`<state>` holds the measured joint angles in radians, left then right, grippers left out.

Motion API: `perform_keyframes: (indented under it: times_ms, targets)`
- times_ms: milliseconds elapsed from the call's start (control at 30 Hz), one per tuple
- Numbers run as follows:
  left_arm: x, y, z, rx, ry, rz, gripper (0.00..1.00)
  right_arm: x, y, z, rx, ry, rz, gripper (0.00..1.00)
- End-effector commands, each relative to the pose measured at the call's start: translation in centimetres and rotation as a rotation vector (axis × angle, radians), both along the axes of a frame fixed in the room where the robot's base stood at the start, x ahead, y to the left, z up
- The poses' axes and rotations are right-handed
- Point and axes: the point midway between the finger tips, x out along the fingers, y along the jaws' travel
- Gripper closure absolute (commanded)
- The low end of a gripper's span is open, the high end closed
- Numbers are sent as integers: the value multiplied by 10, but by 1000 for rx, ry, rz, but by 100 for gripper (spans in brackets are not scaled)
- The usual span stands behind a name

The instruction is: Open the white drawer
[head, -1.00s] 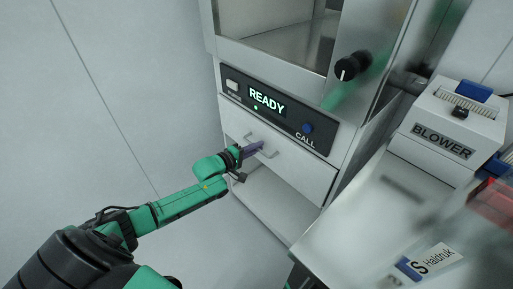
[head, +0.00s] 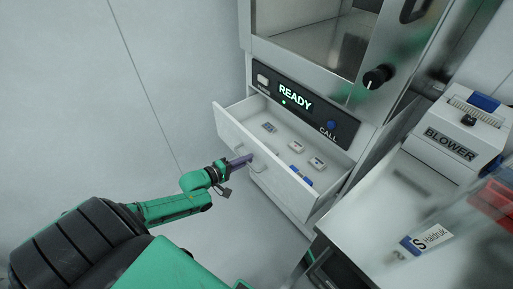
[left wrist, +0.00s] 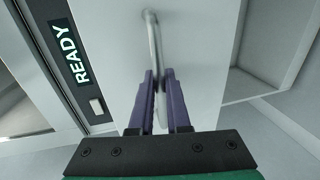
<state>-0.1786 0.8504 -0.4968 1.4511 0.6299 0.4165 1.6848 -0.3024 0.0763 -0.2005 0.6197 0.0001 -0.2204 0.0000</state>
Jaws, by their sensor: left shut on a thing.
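The white drawer (head: 280,178) is pulled out from the cabinet under the READY panel in the head view. Several small grey and blue parts (head: 297,147) lie inside it. My left gripper (head: 249,159) has its purple fingers shut on the drawer's metal bar handle (head: 259,167). In the left wrist view the fingers (left wrist: 160,95) close around the handle bar (left wrist: 153,35), in front of the white drawer front (left wrist: 195,60). The right gripper is not in view.
The black panel (head: 307,104) above the drawer shows READY and has a blue CALL button (head: 331,125). A white blower box (head: 462,130) stands on the worktop (head: 385,195) at right. Bare floor and wall lie to the left.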

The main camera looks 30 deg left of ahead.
Motion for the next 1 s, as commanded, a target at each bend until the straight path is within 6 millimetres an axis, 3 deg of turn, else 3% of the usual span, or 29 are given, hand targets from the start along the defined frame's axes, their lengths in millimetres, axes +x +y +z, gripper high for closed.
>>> perform_keyframes:
  times_ms: [33, 300, 833, 867, 900, 1000]
  targets:
    - [-10, 4, 4, 2, 3, 1, 100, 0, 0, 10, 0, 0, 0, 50]
    - [-43, 16, 2, 0, 0, 1, 100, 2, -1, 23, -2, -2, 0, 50]
    - [-51, 19, 1, 0, -3, 1, 100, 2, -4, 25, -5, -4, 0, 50]
    - [-51, 19, 1, 0, -3, 1, 74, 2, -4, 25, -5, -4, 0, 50]
    - [-51, 18, 1, 0, -3, 1, 59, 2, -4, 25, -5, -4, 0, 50]
    - [-51, 18, 1, 0, -3, 1, 56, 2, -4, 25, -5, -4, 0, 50]
